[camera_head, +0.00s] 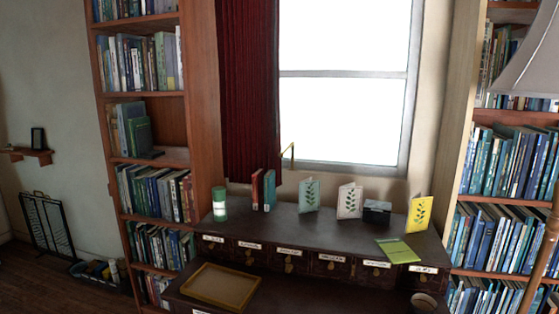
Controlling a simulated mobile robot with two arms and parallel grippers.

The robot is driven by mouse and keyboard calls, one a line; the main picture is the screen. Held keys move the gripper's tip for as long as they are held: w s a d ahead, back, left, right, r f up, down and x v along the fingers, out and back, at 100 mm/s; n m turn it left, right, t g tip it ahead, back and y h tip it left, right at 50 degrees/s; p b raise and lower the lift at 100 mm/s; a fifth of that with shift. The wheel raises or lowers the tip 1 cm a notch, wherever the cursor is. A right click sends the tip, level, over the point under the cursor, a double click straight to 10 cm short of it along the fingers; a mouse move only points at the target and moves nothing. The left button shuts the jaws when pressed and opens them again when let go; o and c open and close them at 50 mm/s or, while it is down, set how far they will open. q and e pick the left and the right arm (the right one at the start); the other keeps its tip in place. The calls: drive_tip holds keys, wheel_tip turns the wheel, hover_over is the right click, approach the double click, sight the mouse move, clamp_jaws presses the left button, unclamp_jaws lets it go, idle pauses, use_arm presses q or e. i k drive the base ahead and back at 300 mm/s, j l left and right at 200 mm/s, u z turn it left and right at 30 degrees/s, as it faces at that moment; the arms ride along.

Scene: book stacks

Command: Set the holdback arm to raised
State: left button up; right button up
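The holdback arm (289,152) looks like a small brass-coloured bent bar at the lower left of the window, just right of the dark red curtain (249,90). It seems to have a short upright part at its right end and a piece slanting down to the left. Its mount and exact position are too small to tell. The curtain hangs to the left of the window (342,80). Neither of my grippers is in view.
Below the window stands a dark cabinet (340,231) with labelled drawers. On it are a green jar (219,204), books (263,190), several cards and a black box (377,212). A tray (221,286) lies in front. Bookshelves flank it; a lamp (530,65) stands right.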

sight(281, 155)
drive_tip(key=i+j, duration=0.15)
drive_tip(key=i, duration=0.25)
drive_tip(key=i+j, duration=0.2)
drive_tip(key=i, duration=0.25)
drive_tip(key=i+j, duration=0.15)
drive_tip(key=i, duration=0.25)
drive_tip(key=u, duration=1.2)
